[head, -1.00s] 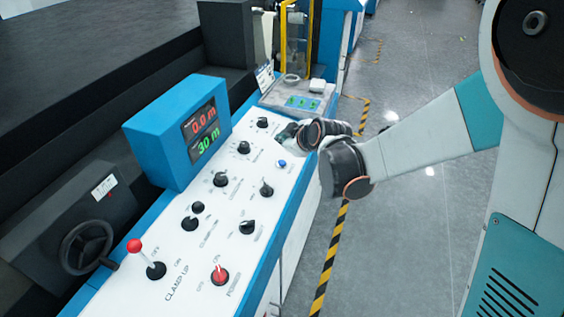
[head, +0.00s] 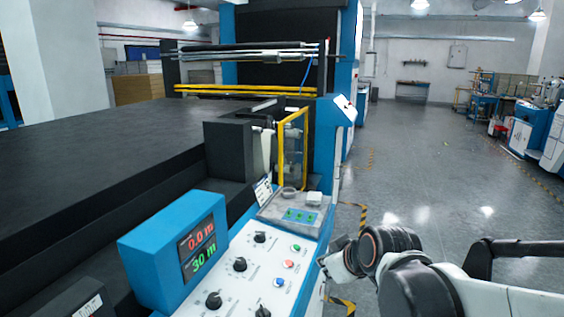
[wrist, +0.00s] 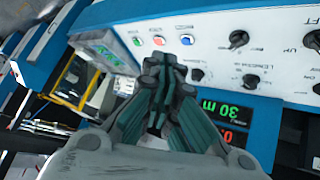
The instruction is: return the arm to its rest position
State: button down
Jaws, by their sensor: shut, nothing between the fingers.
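My gripper (wrist: 165,65) is shut and empty in the wrist view, its dark green and grey fingers together. Behind its tips is the white control panel (wrist: 271,55) with several black knobs and small green, red and blue buttons. In the head view my arm (head: 425,290) comes in from the lower right, bent beside the right edge of the panel (head: 261,262). The gripper's fingers cannot be made out clearly there. I cannot tell whether anything touches the panel.
A blue display box (head: 170,245) reading 0.0 m and 30 m stands left of the knobs. A yellow guard frame (head: 280,150) and the dark machine bed (head: 110,145) lie beyond. Open grey floor (head: 450,180) with striped tape is free to the right.

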jog(key=s+d+m+h, duration=0.1)
jog(key=s+d+m, duration=0.2)
jog(key=s, duration=0.6)
jog(key=s+d+m+g+h, duration=0.1)
jog(key=s+d+m, duration=0.3)
jog(key=s, duration=0.5)
jog(key=shift+d+g+h, duration=0.3)
jog(key=shift+d, duration=0.9)
